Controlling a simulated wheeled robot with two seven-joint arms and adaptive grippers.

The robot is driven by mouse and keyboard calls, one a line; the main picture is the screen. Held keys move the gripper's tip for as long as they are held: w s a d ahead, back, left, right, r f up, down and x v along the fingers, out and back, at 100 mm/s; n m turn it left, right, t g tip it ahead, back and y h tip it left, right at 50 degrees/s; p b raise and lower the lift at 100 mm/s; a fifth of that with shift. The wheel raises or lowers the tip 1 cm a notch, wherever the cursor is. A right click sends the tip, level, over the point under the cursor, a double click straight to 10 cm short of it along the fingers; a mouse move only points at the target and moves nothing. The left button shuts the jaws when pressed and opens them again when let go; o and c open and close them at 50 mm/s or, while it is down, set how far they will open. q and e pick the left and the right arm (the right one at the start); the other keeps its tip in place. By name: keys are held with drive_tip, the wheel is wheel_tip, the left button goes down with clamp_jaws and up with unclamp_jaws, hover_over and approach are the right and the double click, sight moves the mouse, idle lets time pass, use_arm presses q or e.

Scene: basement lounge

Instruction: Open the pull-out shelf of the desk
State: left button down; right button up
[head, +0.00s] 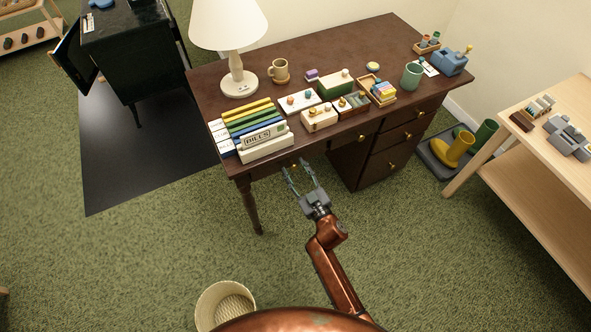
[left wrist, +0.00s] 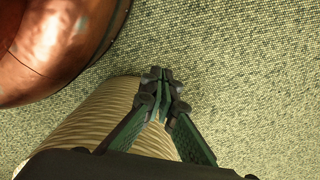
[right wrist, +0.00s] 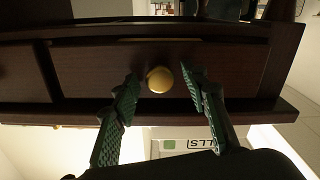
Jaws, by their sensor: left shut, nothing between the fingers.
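The dark brown wooden desk (head: 310,58) stands against the wall, with brass knobs along its front. In the right wrist view, a dark front panel (right wrist: 225,62) with one round brass knob (right wrist: 160,79) fills the middle, and the panel looks closed. My right gripper (head: 298,165) is in front of the desk's left half. In the right wrist view its fingers are open, one on each side of the knob with gaps; I cannot tell how far the knob reaches between them. My left gripper (left wrist: 162,78) is shut and empty above a woven basket, away from the desk.
The woven basket (head: 224,301) stands on the carpet. A light wooden table (head: 520,150) is at right. Carpet before the desk is clear.

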clamp_jaws()
drive_tip(key=shift+s, duration=0.1)
idle(0.5)
